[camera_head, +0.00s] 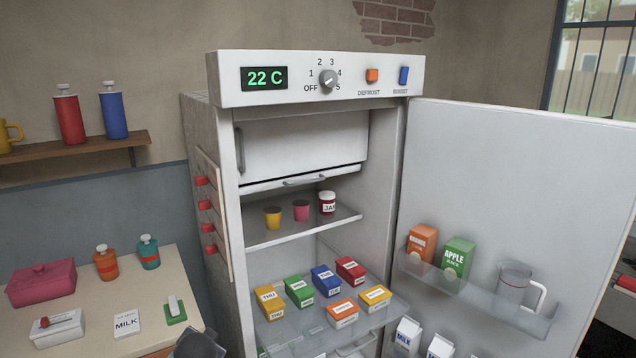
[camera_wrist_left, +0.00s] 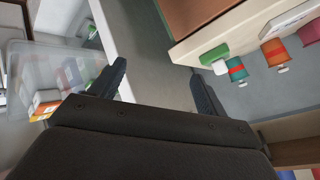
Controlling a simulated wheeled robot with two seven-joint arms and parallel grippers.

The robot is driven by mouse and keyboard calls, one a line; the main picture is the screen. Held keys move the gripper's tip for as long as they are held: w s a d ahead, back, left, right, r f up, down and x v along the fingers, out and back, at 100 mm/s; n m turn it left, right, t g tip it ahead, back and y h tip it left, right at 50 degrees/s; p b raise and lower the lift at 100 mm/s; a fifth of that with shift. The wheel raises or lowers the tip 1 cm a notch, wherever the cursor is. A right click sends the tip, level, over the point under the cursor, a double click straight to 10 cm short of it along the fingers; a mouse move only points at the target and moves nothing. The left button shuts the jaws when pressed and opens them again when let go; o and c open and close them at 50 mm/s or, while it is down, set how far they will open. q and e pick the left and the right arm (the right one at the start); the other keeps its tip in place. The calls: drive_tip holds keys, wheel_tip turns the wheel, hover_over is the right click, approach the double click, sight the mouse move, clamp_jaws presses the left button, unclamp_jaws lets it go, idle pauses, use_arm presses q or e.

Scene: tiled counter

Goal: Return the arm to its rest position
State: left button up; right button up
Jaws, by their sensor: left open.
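My left gripper (camera_wrist_left: 160,80) shows in the left wrist view with its two dark fingers spread apart and nothing between them. Beyond the fingers are the side of the fridge and the edge of the side table. In the head view only a dark rounded part of what looks like my left arm shows at the bottom edge, between the table and the fridge. The fingers are not visible there. My right arm and gripper are not in view. The fridge (camera_head: 290,72) stands open, with its door (camera_head: 510,180) swung to the right.
The side table (camera_head: 85,262) at left holds a pink box (camera_head: 41,283), a white butter dish (camera_head: 57,328), a milk card (camera_head: 126,323), a green block (camera_head: 175,310) and two flasks. Fridge shelves hold cartons (camera_head: 327,280) and cups. A wall shelf (camera_head: 75,146) holds bottles.

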use_arm(q)
drive_tip(key=s+d+f+n+g+h, duration=0.1)
drive_tip(key=s+d+f, duration=0.3)
drive_tip(key=s+f, duration=0.6)
drive_tip(key=s+d+f+n+g+h, duration=0.1)
drive_tip(key=s+d+f+g, duration=0.3)
drive_tip(key=s+f, duration=0.6)
drive_tip(key=s+d+f+n+g+h, duration=0.1)
drive_tip(key=s+d+f, duration=0.4)
drive_tip(key=s, duration=1.5)
wheel_tip(320, 180, down, 5)
drive_tip(key=shift+s+d+f+g+h, duration=0.1)
drive_tip(key=shift+s+d+g+h, duration=0.35)
drive_tip(key=shift+g, duration=0.65)
drive_tip(key=shift+w+a, duration=0.1)
